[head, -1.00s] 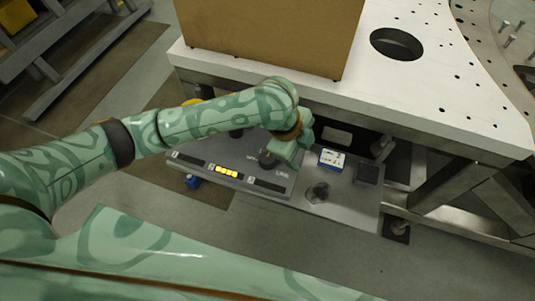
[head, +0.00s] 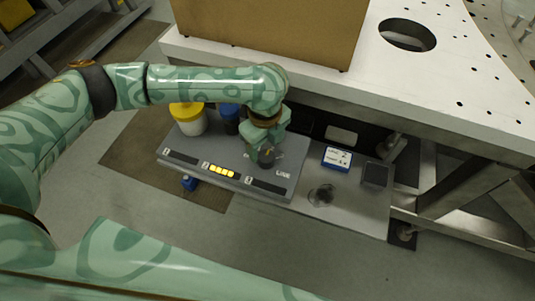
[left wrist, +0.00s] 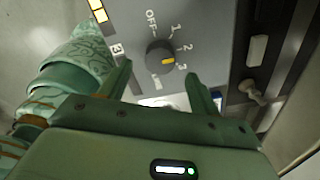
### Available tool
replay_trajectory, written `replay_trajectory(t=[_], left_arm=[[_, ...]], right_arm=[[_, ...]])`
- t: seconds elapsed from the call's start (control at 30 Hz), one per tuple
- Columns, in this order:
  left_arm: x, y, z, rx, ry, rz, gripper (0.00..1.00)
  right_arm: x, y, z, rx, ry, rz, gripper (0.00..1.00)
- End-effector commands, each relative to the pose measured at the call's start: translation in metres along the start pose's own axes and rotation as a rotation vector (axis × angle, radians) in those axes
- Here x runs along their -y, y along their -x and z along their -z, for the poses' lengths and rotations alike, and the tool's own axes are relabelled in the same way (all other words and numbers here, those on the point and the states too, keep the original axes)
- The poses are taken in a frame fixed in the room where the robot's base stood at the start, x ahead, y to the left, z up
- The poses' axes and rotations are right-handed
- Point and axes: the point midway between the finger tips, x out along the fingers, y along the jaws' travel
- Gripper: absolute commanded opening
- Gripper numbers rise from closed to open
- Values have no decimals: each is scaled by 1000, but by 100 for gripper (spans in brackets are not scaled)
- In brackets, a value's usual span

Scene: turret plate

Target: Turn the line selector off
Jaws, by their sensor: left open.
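The line selector is a dark round knob (left wrist: 158,56) with a yellow pointer mark, on a grey sloped panel (left wrist: 215,20). In the left wrist view, OFF, 1, 2 and 3 are printed around it, and the mark points towards the 3. My left gripper (left wrist: 160,70) is open, with one finger on each side of the knob; I cannot tell whether either finger touches it. In the head view, the gripper (head: 268,148) is above the knob (head: 266,158), partly hiding it and its labels. My right gripper is not in view.
The panel has a lit yellow bar (head: 222,171) at its front. A yellow-lidded jar (head: 189,119) and a blue-lidded container (head: 230,118) stand behind it. A blue-and-white box (head: 337,158) lies to the right.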

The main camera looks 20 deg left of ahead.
Motion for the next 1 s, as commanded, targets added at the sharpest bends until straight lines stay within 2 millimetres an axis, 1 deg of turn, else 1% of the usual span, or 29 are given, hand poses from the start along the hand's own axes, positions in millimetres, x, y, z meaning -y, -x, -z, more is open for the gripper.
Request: replay_trajectory(t=[0.03, 0.1, 0.2, 0.33, 0.6, 0.67, 0.7, 0.77, 1.0], left_arm=[[0, -16, 0, -3, 0, -5, 63], [0, -27, 0, -2, 0, -4, 63], [0, -36, 0, -2, 1, -1, 63], [0, -42, 0, 0, 1, 1, 63], [0, -41, 0, 0, 0, 2, 63], [0, -41, 0, 0, 0, 2, 46], [0, -41, 0, 0, 0, 2, 35], [0, -41, 0, 0, 1, 2, 18], [0, -40, 0, 0, 9, 2, 18]], right_arm=[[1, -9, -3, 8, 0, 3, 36], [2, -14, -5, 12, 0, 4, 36], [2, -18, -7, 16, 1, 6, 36], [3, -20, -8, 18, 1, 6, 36], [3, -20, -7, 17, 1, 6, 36], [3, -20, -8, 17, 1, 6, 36], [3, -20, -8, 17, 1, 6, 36], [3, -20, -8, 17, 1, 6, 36], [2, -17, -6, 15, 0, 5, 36]])
